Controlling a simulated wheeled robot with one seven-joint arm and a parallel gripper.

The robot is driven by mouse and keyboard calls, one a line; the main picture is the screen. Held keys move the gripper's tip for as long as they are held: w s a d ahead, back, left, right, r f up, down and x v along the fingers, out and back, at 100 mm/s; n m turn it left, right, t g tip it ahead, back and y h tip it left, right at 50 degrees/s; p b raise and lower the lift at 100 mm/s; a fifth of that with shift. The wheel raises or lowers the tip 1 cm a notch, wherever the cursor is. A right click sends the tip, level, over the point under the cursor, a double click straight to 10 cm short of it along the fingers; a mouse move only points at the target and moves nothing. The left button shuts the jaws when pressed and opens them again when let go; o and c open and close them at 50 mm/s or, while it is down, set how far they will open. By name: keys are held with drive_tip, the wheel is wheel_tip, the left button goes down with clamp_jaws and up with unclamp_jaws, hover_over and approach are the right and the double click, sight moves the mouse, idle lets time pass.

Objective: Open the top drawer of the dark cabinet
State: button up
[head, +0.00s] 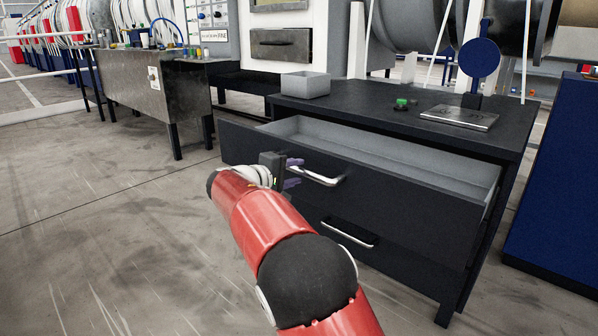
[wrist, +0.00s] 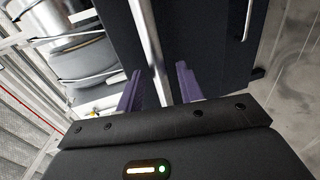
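The dark cabinet (head: 492,140) stands at the right in the head view. Its top drawer (head: 400,195) is pulled out, showing a grey interior that looks empty where visible. The silver top handle (head: 322,178) is on the drawer front. My gripper (head: 297,172) is at the left end of this handle. In the wrist view, a bright bar (wrist: 150,45), which looks like the handle, runs between my purple fingers (wrist: 159,68). The fingers stand apart with a gap on both sides of it. The lower drawer with its handle (head: 348,232) is shut.
A blue panel (head: 560,190) stands close on the right. A metal bench (head: 150,88) is at the left. The floor at front left is clear.

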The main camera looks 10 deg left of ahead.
sight(334, 183)
drive_tip(key=v, duration=0.5)
drive_tip(key=shift+s+a, duration=0.1)
drive_tip(key=shift+s, duration=0.1)
drive_tip(key=s+d+g, duration=0.1)
drive_tip(key=d, duration=0.2)
drive_tip(key=d+m+g, duration=0.1)
drive_tip(key=d, duration=0.3)
drive_tip(key=s+d+m+g, duration=0.1)
drive_tip(key=d, duration=0.3)
drive_tip(key=shift+s+d+r+y, duration=0.1)
drive_tip(key=shift+s+r+y, duration=0.2)
drive_tip(key=s+d+f+m+g+y, duration=0.1)
drive_tip(key=s+d+m+g+y, duration=0.2)
drive_tip(key=s+d, duration=0.8)
drive_tip(key=s+d+f+m+y, duration=0.2)
drive_tip(key=s+f, duration=0.1)
drive_tip(key=s, duration=0.5)
drive_tip(key=s+d+f+m+y+p, duration=0.1)
drive_tip(key=s+d+f+m+y, duration=0.1)
drive_tip(key=s, duration=0.6)
drive_tip(key=s+d+f+m+y, duration=0.2)
drive_tip(key=s+f, duration=0.1)
drive_tip(key=s, duration=0.5)
wheel_tip(334, 183, up, 11)
drive_tip(key=g+p, duration=0.1)
drive_tip(key=p, duration=0.9)
drive_tip(key=shift+a+p, duration=0.15)
drive_tip(key=shift+p, duration=0.15)
